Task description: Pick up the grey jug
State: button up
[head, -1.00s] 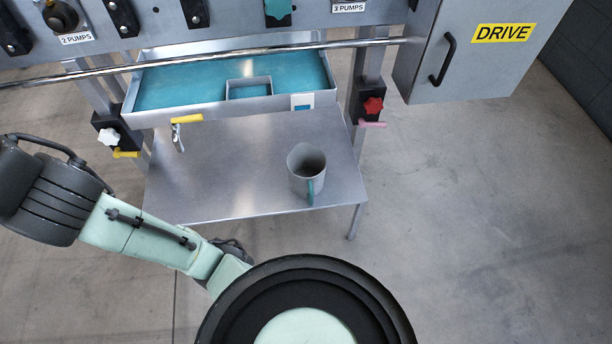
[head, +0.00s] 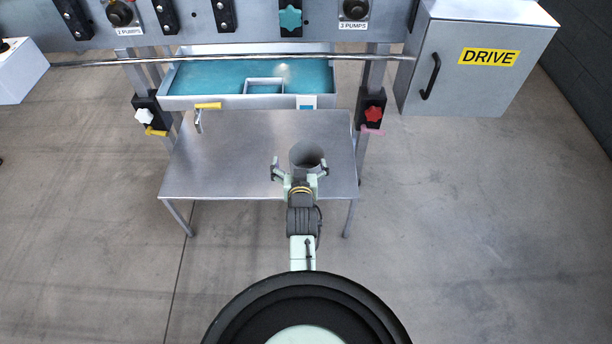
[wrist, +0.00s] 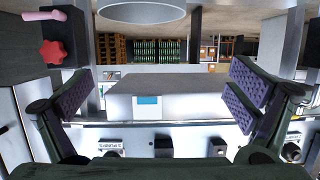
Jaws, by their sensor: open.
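The grey jug (head: 302,153) stands upright on the right part of the metal table. My gripper (head: 299,170) is open at its near side, with one finger to each side and the jug nearer the right finger. I cannot tell whether they touch. The jug's teal handle is hidden behind my gripper. In the wrist view, which looks upside down, the open gripper (wrist: 163,75) shows empty space between its purple pads. A grey rounded shape, apparently the jug (wrist: 141,12), is cut off at the top edge, left of centre.
The metal table (head: 215,165) is otherwise clear. Behind it hangs a tray with a blue-green bottom (head: 215,80). A yellow-handled tap (head: 207,106) is at its left, a red knob (head: 374,114) at its right. A rail (head: 230,58) and the DRIVE box (head: 470,80) are higher.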

jog(key=shift+g+h, duration=0.4)
jog(key=w+f, duration=0.1)
jog(key=w+d+f, duration=0.1)
jog(key=f, duration=0.1)
jog(key=w+d+f, duration=0.1)
jog(key=f, duration=0.1)
jog(key=p+x, duration=0.1)
jog(key=x, duration=0.4)
jog(key=shift+w+f, duration=0.2)
jog(key=shift+f, duration=0.1)
jog(key=shift+c, duration=0.4)
jog(key=c, duration=1.3)
jog(key=shift+c, duration=0.4)
jog(key=shift+r, duration=0.1)
